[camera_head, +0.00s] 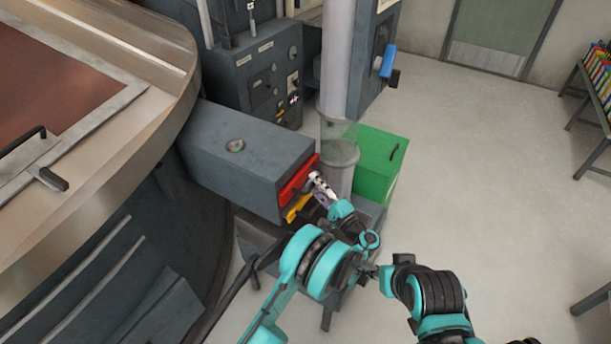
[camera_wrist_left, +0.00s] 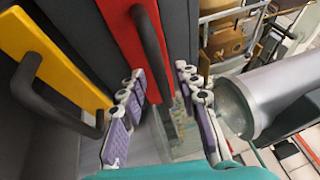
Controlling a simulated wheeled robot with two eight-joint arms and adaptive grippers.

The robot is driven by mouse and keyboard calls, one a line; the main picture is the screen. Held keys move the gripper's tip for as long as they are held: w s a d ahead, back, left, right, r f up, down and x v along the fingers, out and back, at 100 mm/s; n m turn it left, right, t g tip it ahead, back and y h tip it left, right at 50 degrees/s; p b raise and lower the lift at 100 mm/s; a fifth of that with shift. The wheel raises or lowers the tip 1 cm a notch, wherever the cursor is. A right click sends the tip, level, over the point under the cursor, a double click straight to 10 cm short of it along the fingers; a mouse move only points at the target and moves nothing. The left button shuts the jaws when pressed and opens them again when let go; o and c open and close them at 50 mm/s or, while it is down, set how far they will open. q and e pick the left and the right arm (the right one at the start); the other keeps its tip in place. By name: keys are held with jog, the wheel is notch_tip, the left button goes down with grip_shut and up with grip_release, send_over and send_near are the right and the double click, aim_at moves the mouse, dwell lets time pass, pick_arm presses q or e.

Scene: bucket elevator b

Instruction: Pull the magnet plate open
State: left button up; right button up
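A grey box housing (camera_head: 245,150) has a red plate (camera_head: 298,182) and a yellow plate (camera_head: 297,208) on its end face. The frames do not label which is the magnet plate. In the left wrist view, the red plate (camera_wrist_left: 122,30) has a black bar handle (camera_wrist_left: 152,50), and the yellow plate (camera_wrist_left: 45,50) has another (camera_wrist_left: 45,98). My left gripper (camera_head: 322,186) is at the red plate's handle. Its fingers (camera_wrist_left: 162,82) are spread on either side of the handle's lower part; contact is not clear.
A clear vertical pipe (camera_head: 338,128) stands just beyond the housing, close to my left gripper. A green bin (camera_head: 378,165) is behind it. A large round machine (camera_head: 120,130) fills the left. The floor on the right is open.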

pick_arm(q)
jog(key=shift+w+a, duration=0.25)
jog(key=shift+w, duration=0.15)
jog(key=shift+s+r, duration=0.1)
pick_arm(e)
jog(key=shift+w+a, duration=0.25)
jog(key=shift+w, duration=0.1)
pick_arm(q)
jog(key=shift+d, duration=0.1)
pick_arm(e)
jog(key=shift+s, duration=0.1)
pick_arm(q)
grip_shut()
jog(key=shift+s+d, duration=0.1)
